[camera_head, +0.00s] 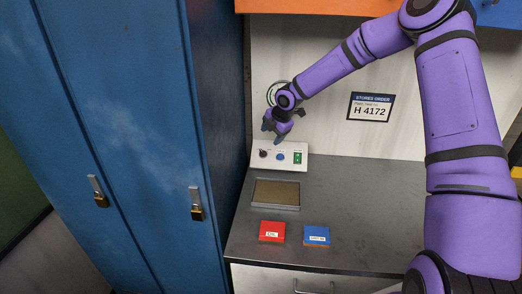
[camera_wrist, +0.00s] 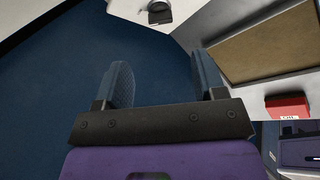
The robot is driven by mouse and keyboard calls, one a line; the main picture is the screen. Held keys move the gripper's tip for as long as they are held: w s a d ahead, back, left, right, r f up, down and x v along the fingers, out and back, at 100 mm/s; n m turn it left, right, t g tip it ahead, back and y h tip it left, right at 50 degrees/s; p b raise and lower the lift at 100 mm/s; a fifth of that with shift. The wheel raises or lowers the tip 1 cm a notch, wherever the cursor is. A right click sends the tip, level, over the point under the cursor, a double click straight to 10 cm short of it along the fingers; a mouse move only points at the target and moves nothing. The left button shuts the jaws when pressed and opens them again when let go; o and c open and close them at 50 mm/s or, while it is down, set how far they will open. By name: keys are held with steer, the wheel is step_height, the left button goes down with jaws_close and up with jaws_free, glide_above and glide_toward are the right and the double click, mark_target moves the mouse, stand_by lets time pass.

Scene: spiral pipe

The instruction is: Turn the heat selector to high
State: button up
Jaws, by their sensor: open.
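A small white control panel (camera_head: 292,149) stands at the back left of the grey bench. It carries a dark knob (camera_head: 263,153), a blue round knob or button (camera_head: 281,156) and a green switch (camera_head: 297,158); which one is the heat selector I cannot read. In the wrist view a dark round knob (camera_wrist: 159,12) shows at the top on a white surface. My gripper (camera_head: 275,135) is open and empty, just above the panel's left part, apart from the knob. Its two fingers also show in the wrist view (camera_wrist: 164,82).
A tan plate in a metal frame (camera_head: 277,193) sits in front of the panel. A red box (camera_head: 271,231) and a blue box (camera_head: 316,236) lie nearer. A tall blue locker (camera_head: 215,120) stands close on the left. The bench's right side is clear.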

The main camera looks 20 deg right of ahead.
mark_target(264, 152)
steer(key=x, duration=1)
steer(key=shift+f, duration=0.3)
steer(key=c, duration=0.9)
